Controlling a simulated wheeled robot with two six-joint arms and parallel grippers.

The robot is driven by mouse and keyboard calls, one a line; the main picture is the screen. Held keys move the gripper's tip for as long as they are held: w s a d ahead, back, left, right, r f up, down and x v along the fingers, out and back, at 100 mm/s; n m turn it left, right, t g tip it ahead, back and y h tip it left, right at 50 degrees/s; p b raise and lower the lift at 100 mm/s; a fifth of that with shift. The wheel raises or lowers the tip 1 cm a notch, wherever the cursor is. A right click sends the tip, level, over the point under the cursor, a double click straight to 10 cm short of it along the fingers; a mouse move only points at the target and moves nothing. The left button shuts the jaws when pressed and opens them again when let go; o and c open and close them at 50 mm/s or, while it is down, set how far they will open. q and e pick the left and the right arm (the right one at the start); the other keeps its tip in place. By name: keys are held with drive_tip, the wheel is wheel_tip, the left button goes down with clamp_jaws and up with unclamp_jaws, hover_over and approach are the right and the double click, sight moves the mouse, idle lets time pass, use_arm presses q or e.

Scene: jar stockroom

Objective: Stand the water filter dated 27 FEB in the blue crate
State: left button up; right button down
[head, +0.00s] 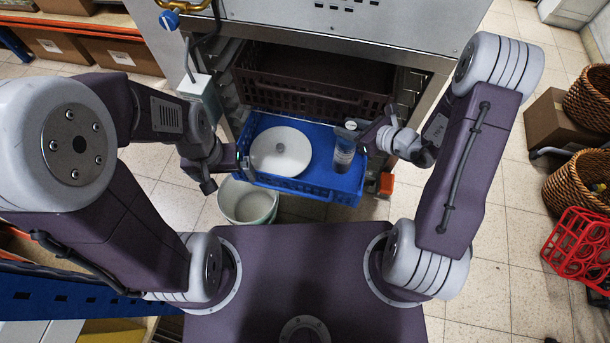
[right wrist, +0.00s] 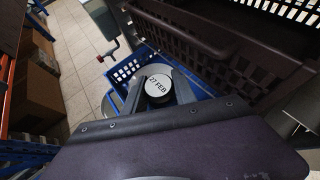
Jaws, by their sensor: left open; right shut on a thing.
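The water filter (head: 344,150) is an upright bluish cylinder with a pale label in the head view. Its white cap (right wrist: 158,84) reads 27 FEB in the right wrist view. My right gripper (head: 358,139) is shut on it near its top. The filter is over the right part of the blue crate (head: 308,185); I cannot tell whether its base touches the crate floor. A large white disc (head: 281,150) lies in the crate's left part. My left gripper (head: 226,173) is open and empty by the crate's left side.
A dark brown slatted crate (head: 300,100) sits in the rack right behind the blue crate. A pale bucket (head: 247,201) stands on the floor below the crate's left front. Red racks (head: 580,245) and wicker baskets (head: 577,187) are at the far right. Tiled floor is clear between.

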sight(341, 150)
drive_tip(key=shift+a+f+m, duration=0.25)
drive_tip(key=shift+f+m, duration=0.05)
drive_tip(key=shift+f, duration=0.65)
wheel_tip(341, 150, down, 10)
drive_tip(key=b, duration=0.4)
drive_tip(key=shift+b, duration=0.3)
use_arm(q)
drive_tip(key=f, duration=0.3)
drive_tip(key=s+f, duration=0.1)
drive_tip(key=shift+s+d+f, duration=0.1)
drive_tip(key=shift+d+f, duration=0.2)
use_arm(e)
drive_tip(key=shift+r, duration=0.1)
drive_tip(key=c, duration=1)
unclamp_jaws()
drive_tip(key=shift+s+f, duration=0.1)
drive_tip(key=shift+f, duration=0.1)
use_arm(q)
drive_tip(key=shift+f, duration=0.1)
